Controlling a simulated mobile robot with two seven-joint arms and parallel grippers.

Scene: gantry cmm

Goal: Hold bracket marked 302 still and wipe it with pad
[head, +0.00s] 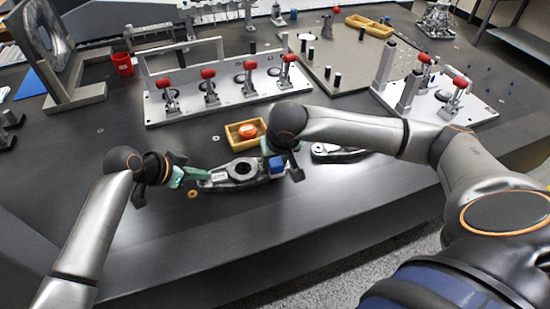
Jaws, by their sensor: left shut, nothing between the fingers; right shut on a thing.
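The dark grey bracket (243,172) lies flat on the dark table near its front edge. It has a round hole, and a small white label (219,176) near its left end; the number is too small to read. My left gripper (190,177) is shut with nothing in it, its tips right at the bracket's left end; I cannot tell if they touch. My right gripper (280,163) is shut on the blue pad (277,165), at the bracket's right end. The pad seems to be on or just above the bracket, and the gripper partly hides that end.
A second bracket (335,153) lies to the right, partly behind my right arm. A fixture plate with red clamps (220,101) stands further back.

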